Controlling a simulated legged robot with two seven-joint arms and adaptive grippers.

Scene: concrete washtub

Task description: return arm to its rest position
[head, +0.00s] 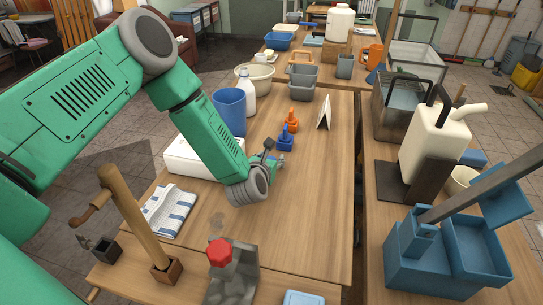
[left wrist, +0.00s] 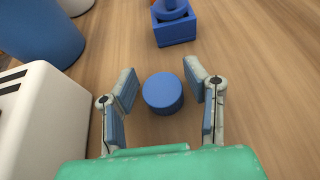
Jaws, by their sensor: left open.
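My left arm, green with grey joints, reaches in from the left over the wooden table (head: 315,200). My left gripper (head: 274,160) is low over the table's middle. In the left wrist view its two fingers (left wrist: 160,82) are spread apart. A small round blue piece (left wrist: 162,93) is between the open fingers, with a gap on each side. In the head view I cannot make that piece out clearly beside the gripper. My right gripper is in neither view.
A blue block-based piece (head: 286,138) stands just beyond the gripper, with an orange one (head: 293,118) behind. A blue bin (head: 229,110) and a white box (head: 180,158) are left. A wooden post (head: 135,220) and red knob (head: 219,253) stand in front.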

